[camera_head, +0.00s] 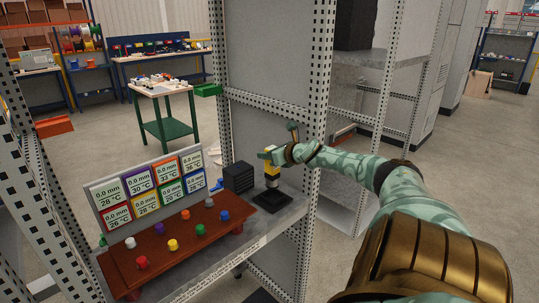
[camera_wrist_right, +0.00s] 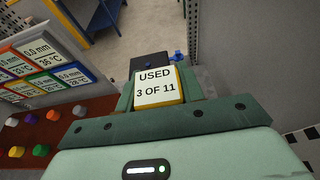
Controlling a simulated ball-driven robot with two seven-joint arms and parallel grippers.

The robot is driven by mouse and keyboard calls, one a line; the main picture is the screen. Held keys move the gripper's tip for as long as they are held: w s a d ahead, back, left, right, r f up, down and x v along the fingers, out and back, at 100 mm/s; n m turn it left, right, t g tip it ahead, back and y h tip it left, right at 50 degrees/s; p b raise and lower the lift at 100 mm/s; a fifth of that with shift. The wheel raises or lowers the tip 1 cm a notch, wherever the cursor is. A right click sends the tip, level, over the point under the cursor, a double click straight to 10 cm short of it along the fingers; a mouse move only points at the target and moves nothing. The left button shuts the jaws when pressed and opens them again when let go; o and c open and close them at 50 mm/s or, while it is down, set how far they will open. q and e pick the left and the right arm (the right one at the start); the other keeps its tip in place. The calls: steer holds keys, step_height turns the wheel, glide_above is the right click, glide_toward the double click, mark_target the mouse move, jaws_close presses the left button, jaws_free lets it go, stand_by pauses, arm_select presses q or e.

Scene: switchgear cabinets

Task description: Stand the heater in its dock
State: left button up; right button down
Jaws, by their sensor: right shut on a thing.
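The heater (camera_head: 272,181) is a small upright tool with a yellow top and a black and pale lower body. My right gripper (camera_head: 277,153), at the end of the green arm, is shut on its yellow top. Below the heater is a black square dock (camera_head: 272,201) on the grey shelf. The heater looks upright and its lower end meets the dock, but I cannot tell whether it is fully seated. In the right wrist view, the heater's top (camera_wrist_right: 157,88) shows a white label reading "USED 3 OF 11" between the fingers. My left gripper is not in view.
A black ribbed box (camera_head: 238,178) stands just left of the dock. A red-brown board (camera_head: 180,247) with several coloured knobs lies further left, before a panel of temperature displays (camera_head: 148,190). A perforated upright (camera_head: 320,110) stands close on the right.

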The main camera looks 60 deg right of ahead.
mark_target(269, 168)
steer(key=shift+d+r, duration=0.1)
stand_by(0.3)
steer(key=shift+f+b, duration=1.35)
steer(key=shift+f, duration=0.45)
steer(key=shift+f+b, duration=0.85)
steer(key=shift+f, duration=0.3)
steer(key=c, duration=0.8)
jaws_free()
